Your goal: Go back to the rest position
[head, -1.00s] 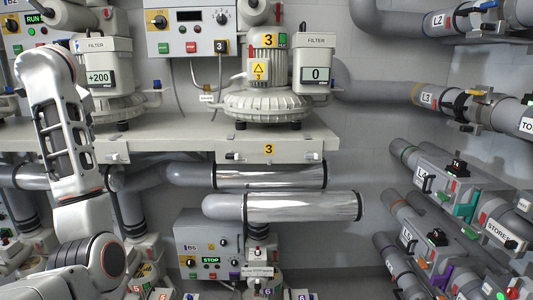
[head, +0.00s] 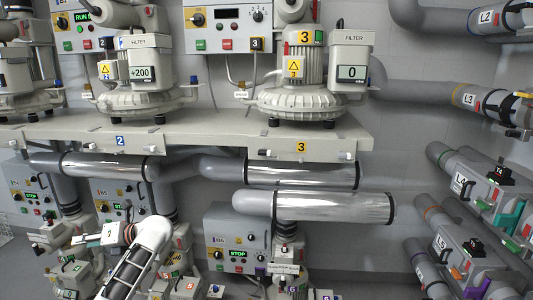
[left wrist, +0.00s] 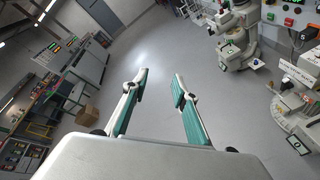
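My left gripper (left wrist: 159,80) is open in the left wrist view. Its two fingers with teal pads stand apart with only grey floor between them. In the head view my left arm comes up from the bottom left and bends to the left at the wrist. The gripper (head: 80,240) shows there small and end-on, in front of the lower machines, and its fingers are hard to make out. My right gripper is in neither view.
A shelf (head: 220,140) carries blower 3 (head: 300,88) and blower 2 (head: 130,88). Silver pipes (head: 335,207) run below it. Valves and pipes line the right wall.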

